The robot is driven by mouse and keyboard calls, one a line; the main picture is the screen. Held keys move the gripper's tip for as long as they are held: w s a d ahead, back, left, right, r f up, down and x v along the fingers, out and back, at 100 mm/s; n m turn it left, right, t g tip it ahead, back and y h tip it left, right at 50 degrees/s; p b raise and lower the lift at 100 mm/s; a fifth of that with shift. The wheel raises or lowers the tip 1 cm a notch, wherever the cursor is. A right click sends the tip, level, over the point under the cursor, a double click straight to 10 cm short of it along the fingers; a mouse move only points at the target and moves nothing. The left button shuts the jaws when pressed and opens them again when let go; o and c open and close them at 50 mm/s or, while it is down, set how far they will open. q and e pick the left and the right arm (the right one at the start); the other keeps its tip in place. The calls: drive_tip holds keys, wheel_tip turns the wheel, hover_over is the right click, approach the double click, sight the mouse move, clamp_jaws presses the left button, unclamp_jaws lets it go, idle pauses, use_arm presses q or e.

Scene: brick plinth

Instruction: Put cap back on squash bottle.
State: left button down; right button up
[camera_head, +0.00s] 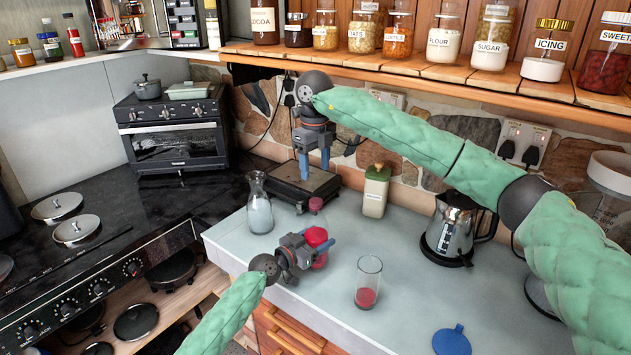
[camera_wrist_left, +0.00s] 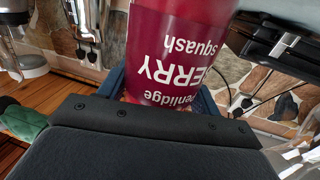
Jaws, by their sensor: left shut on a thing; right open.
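The squash bottle (camera_head: 316,237) is red and stands on the grey worktop near its left front part. Its red label with white print fills the upper middle of the left wrist view (camera_wrist_left: 175,45). My left gripper (camera_head: 318,251) is shut around the bottle's body. A small dull-red round piece (camera_head: 316,204) shows at the top of the bottle; I cannot tell whether it is the cap or the bare neck. My right gripper (camera_head: 315,174) is open, pointing down, above and behind the bottle in front of the black scale. No separate cap is clear to me.
A glass with red drink (camera_head: 367,285) stands right of the bottle. A milk carafe (camera_head: 259,205), black scale (camera_head: 305,185), green-lidded jar (camera_head: 375,192) and steel kettle (camera_head: 455,230) stand around it. A flat blue disc (camera_head: 452,341) lies at the front right.

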drive_tip(key=shift+r, duration=1.1)
use_arm(q)
drive_tip(key=shift+c, duration=1.2)
unclamp_jaws()
use_arm(e)
drive_tip(key=shift+f, duration=0.1)
use_arm(q)
drive_tip(key=shift+s+a+f, duration=0.15)
drive_tip(key=shift+s+a, duration=0.05)
drive_tip(key=shift+a, duration=0.1)
drive_tip(key=b+v, duration=0.3)
drive_tip(key=v, duration=0.4)
use_arm(e)
drive_tip(key=shift+f, duration=1.65)
